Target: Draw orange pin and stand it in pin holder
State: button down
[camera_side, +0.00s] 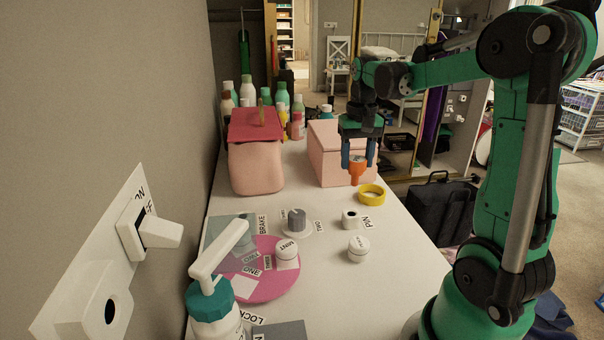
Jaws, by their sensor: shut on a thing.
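My gripper (358,162) hangs pointing down over the far right part of the white table. Its blue fingers are shut on the orange pin (357,172), which has a wide upper part and a narrower lower end. The pin looks upright and in front of the pink box; its exact height above the table is hard to tell. The pin holder (350,219) is a small white cylinder with a dark hole in its top, beside a "PIN" label. It stands nearer the camera than the gripper, and its hole looks empty.
A yellow ring (371,195) lies between the gripper and the pin holder. A pink box (329,158) stands just behind the gripper. A white knob (358,249), a grey dial (296,220) and a pink disc (262,285) are nearer. Several bottles (282,95) stand at the back.

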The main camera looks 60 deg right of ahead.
aim_at(355, 182)
dwell(0.3)
jog(key=shift+f, duration=2.95)
jog(key=shift+f, duration=2.05)
jog(key=shift+c, duration=1)
grip_release()
jog(key=shift+r, duration=2.85)
